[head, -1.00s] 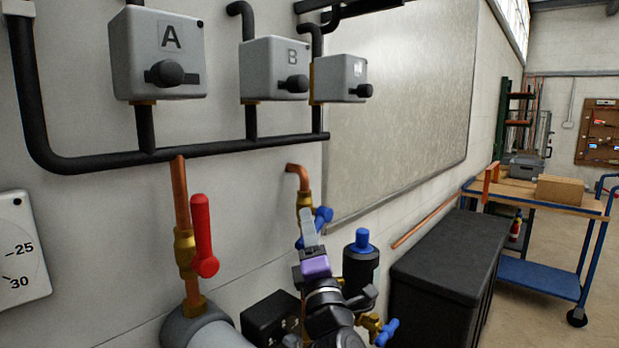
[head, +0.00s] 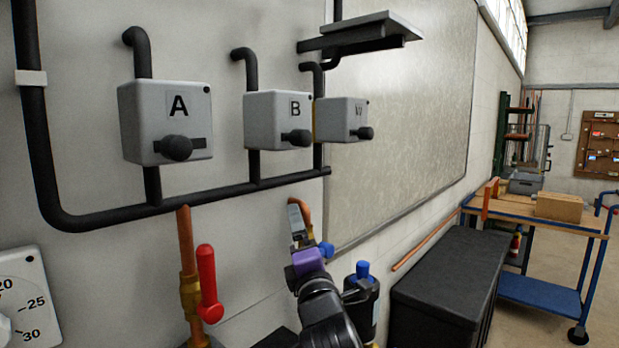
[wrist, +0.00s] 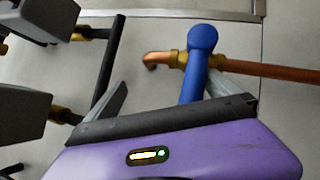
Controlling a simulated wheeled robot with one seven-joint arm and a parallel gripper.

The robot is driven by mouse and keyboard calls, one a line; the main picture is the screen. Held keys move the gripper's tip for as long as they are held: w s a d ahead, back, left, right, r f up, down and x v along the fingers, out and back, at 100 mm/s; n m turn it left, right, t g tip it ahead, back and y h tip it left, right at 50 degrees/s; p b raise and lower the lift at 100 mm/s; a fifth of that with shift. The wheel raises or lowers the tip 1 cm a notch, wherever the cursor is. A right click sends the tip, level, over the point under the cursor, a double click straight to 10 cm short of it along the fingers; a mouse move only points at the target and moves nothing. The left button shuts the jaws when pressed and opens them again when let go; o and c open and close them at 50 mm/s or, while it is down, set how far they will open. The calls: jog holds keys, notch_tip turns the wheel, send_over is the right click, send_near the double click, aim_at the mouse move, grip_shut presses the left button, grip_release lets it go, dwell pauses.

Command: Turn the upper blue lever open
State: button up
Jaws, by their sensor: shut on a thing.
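The upper blue lever (head: 327,250) shows as a small blue end in the head view, beside the bent copper pipe. My gripper (head: 295,213) covers the rest of it there. In the wrist view the lever (wrist: 194,72) runs down from its rounded pivot on a brass valve (wrist: 178,59) to between the fingers of my gripper (wrist: 165,92). The lever lies across the copper pipe (wrist: 270,69). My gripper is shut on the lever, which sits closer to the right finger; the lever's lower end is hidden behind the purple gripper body.
A red lever (head: 207,285) stands on the copper pipe to the left. Grey boxes A (head: 178,105) and B (head: 295,105) hang above on black pipes. A black blue-capped cylinder (head: 362,285) and a black chest (head: 445,270) are right of my arm.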

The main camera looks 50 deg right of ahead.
notch_tip(320, 180, up, 14)
jog(key=s+d+t+h, duration=0.1)
jog(key=s+h, duration=0.1)
jog(key=shift+s+f+t, duration=0.15)
jog(key=shift+s+t, duration=0.1)
jog(key=shift+t, duration=0.15)
jog(key=f, duration=0.4)
jog(key=w+f+g+y, duration=0.1)
jog(key=f, duration=0.3)
jog(key=w+f+g, duration=0.1)
jog(key=f, duration=0.3)
jog(key=shift+a+f+y, duration=0.15)
jog(key=shift+y, duration=0.15)
jog(key=shift+c, duration=0.2)
jog(key=shift+s+a+f, duration=0.1)
jog(key=shift+a, duration=0.05)
jog(key=shift+a+v, duration=0.25)
jog(key=shift+v, duration=1.1)
jog(key=shift+s+a+f, duration=0.15)
jog(key=shift+s+a, duration=0.8)
jog(key=shift+a, duration=0.3)
jog(key=shift+s+a+f+y, duration=0.1)
jog(key=shift+s+a+y, duration=0.2)
jog(key=shift+s+a, duration=0.75)
jog(key=c, duration=0.5)
jog(key=shift+w+f, duration=0.1)
jog(key=shift+f, duration=0.1)
jog(key=shift+d+f, duration=0.1)
jog(key=shift+f, duration=0.05)
